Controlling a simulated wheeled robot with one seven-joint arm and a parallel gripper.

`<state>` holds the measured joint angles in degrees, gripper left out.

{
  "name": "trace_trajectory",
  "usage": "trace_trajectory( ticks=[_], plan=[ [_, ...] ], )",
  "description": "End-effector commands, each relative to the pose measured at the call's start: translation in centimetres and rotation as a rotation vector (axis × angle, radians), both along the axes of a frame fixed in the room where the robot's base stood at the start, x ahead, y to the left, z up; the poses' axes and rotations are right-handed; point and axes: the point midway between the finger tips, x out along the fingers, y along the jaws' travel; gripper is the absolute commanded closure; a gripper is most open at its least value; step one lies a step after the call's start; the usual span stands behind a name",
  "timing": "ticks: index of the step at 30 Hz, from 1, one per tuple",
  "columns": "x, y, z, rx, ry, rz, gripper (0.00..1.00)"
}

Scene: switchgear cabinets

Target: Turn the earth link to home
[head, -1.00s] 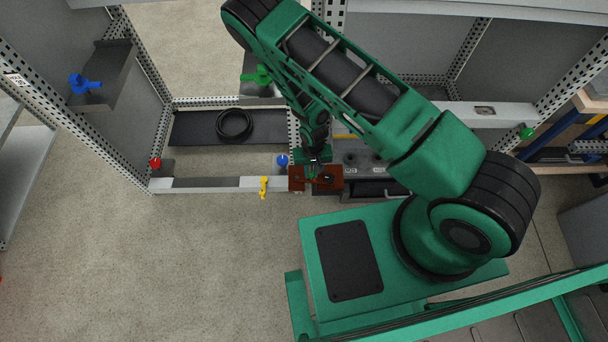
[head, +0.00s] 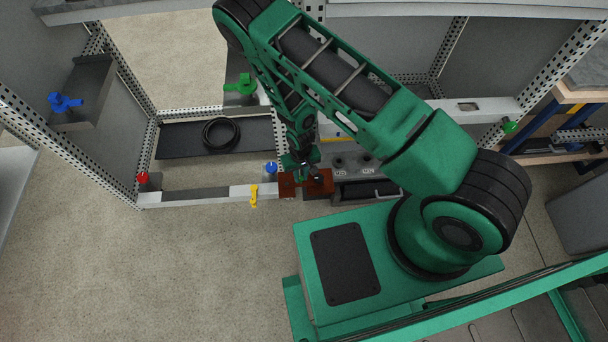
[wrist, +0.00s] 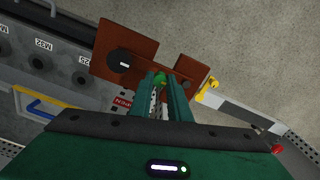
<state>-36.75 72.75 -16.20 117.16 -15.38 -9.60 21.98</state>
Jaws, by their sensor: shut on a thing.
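A red-brown plate (wrist: 140,48) is fixed at the cabinet's front rail. It carries a round black knob (wrist: 124,63) with a white mark. My gripper (wrist: 164,82) is at the plate, its two fingers close together around a small green piece (wrist: 160,76), which seems to be the earth link. The fingers hide most of it, so its angle cannot be told. In the head view, my gripper (head: 302,172) reaches down onto the same plate (head: 288,187), left of the black knob.
Grey panels with round sockets (wrist: 38,62) and a blue handle (wrist: 40,107) lie beside the plate. A yellow handle (head: 254,195), blue knob (head: 271,168) and red knob (head: 142,178) are along the rail. A black cable coil (head: 221,133) lies behind. The floor in front is clear.

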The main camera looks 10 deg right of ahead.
Motion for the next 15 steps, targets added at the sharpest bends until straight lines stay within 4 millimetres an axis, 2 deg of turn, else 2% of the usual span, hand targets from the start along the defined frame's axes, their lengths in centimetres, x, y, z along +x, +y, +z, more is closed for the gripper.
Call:
trace_trajectory(
  ticks=[3, 4, 6, 15],
  plan=[
    [0.17, -0.06, 0.06, -0.003, -0.003, 0.001, 1.00],
    [0.17, -0.05, 0.06, -0.003, -0.003, 0.001, 0.76],
    [0.13, 0.02, 0.05, -0.003, -0.002, 0.002, 0.65],
    [0.02, 0.13, 0.13, -0.002, -0.001, 0.003, 0.65]
  ],
)
